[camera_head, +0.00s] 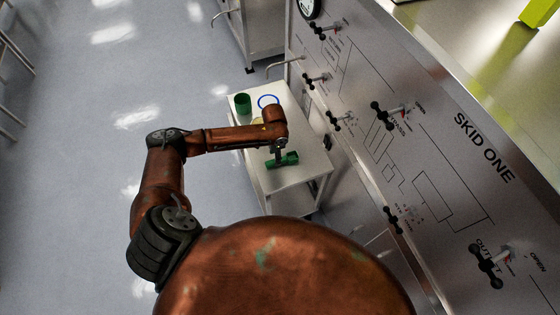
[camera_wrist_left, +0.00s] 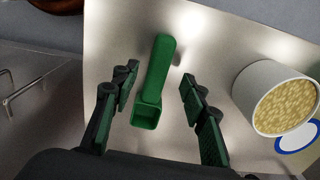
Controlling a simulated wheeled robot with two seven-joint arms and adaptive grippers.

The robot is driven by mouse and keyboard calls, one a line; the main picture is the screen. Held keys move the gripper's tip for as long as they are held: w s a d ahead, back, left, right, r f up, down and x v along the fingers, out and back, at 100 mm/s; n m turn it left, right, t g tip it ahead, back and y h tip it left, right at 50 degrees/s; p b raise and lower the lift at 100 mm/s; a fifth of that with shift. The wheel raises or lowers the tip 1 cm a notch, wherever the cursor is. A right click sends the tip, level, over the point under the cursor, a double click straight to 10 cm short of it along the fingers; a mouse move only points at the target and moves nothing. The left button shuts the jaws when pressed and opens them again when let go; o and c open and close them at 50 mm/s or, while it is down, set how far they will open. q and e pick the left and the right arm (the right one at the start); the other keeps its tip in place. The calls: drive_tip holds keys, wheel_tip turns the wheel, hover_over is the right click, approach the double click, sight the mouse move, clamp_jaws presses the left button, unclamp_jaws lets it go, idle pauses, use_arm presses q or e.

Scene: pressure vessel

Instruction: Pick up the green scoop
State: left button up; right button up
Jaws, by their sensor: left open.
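The green scoop (camera_head: 290,160) lies on a small white table (camera_head: 300,185) in the head view, partly hidden by my left gripper (camera_head: 279,157). In the left wrist view the scoop (camera_wrist_left: 158,75) lies with its handle pointing away and its square cup near me. My left gripper (camera_wrist_left: 158,98) is open, with one finger on each side of the scoop and gaps on both sides. The fingers do not appear to touch it. My right gripper is not in view.
A white container of yellowish grains (camera_wrist_left: 275,98) stands right of the scoop. A blue ring (camera_head: 268,101) and a green cup (camera_head: 243,104) are at the table's far end. The skid panel (camera_head: 400,140) with several black valve handles rises right of the table.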

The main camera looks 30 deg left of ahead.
use_arm(q)
drive_tip(key=shift+s+f, duration=0.15)
drive_tip(key=shift+f, duration=1.85)
drive_tip(key=shift+f+p, duration=0.2)
drive_tip(key=shift+p, duration=0.1)
drive_tip(key=shift+c, duration=0.7)
clamp_jaws()
